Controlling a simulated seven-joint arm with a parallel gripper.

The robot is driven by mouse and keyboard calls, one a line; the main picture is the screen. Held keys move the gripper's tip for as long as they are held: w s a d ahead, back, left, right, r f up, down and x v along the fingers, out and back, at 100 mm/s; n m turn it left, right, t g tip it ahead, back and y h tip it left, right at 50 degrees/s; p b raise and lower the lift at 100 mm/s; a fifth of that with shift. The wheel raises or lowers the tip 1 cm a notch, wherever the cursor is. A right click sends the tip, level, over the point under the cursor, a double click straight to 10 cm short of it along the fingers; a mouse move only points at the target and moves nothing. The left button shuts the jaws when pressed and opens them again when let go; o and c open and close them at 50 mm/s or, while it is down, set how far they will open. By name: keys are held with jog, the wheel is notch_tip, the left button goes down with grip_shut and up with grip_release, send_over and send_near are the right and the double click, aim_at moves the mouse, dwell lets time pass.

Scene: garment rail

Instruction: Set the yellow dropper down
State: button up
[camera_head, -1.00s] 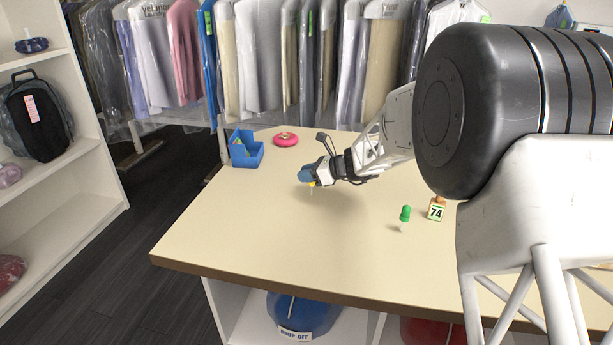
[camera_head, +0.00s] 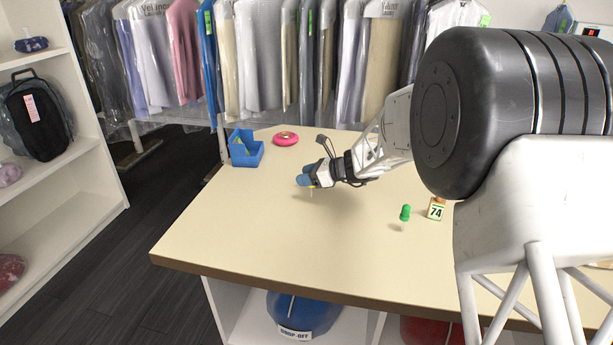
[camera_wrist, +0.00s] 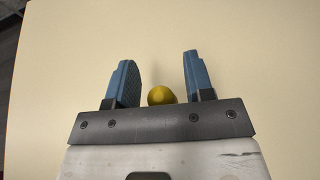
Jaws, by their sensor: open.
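The yellow dropper (camera_wrist: 161,95) shows its rounded yellow top between the two blue fingers of my gripper (camera_wrist: 160,82) in the wrist view. The fingers are apart, with a gap on each side of the yellow top. In the head view my gripper (camera_head: 306,181) is low over the counter (camera_head: 250,225). A bit of yellow and a thin pale tip show just below the fingers; the rest of the dropper is hidden by them. I cannot tell exactly how the tip meets the counter.
A green dropper (camera_head: 405,212) stands to the right, near a number 74 tag (camera_head: 436,211). A blue bin (camera_head: 246,150) and a pink ring-shaped object (camera_head: 285,139) are at the back left. The counter's front left is clear. Bagged garments hang behind.

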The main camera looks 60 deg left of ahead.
jog(key=shift+r, duration=0.2)
jog(key=v, duration=1.2)
jog(key=shift+f, duration=0.1)
dwell(0.8)
